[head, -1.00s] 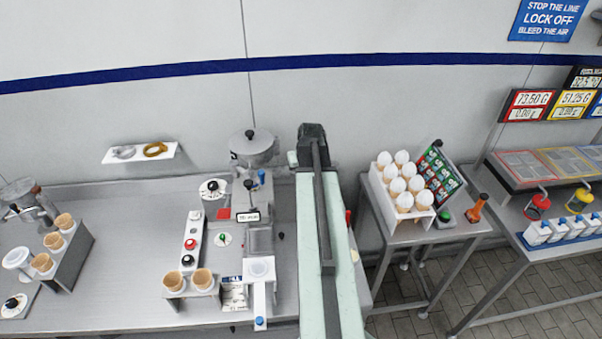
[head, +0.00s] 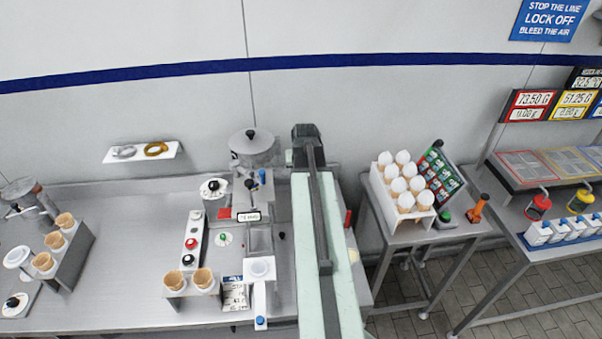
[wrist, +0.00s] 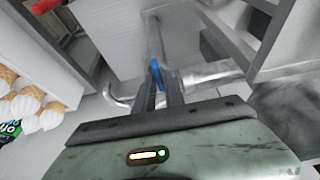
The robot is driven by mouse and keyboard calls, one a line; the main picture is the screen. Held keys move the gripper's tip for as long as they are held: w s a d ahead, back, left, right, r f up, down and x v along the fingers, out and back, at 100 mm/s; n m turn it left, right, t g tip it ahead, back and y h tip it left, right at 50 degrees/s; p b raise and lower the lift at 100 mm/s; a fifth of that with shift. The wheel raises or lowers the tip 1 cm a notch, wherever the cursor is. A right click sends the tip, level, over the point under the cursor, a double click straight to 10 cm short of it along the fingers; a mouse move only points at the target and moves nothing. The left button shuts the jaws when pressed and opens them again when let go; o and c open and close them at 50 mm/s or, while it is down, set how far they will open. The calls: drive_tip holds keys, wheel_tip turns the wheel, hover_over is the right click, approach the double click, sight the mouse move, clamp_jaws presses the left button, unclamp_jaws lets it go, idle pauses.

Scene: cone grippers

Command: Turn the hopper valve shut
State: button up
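A steel hopper (head: 253,150) with a round lid stands at the back of the steel bench, left of my arm. A small blue handle (head: 262,176) shows below it. In the wrist view, a blue lever (wrist: 158,72) stands by a horizontal metal pipe (wrist: 210,76). I cannot tell if it is the same blue handle. My gripper (wrist: 161,84) has its two dark fingers close together, with the blue lever at the gap between their tips. I cannot tell whether they press on it. In the head view my arm hides the fingertips.
A cone rack (head: 408,215) stands on a side table to the right. A red handle (wrist: 46,4) shows at the wrist view's upper left. A wall shelf (head: 142,152) holds rings.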

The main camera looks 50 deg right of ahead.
drive_tip(key=shift+o, duration=0.9)
drive_tip(key=p+v, duration=0.7)
drive_tip(key=shift+r, duration=0.35)
drive_tip(key=shift+s+a, duration=0.1)
drive_tip(key=shift+f, duration=0.1)
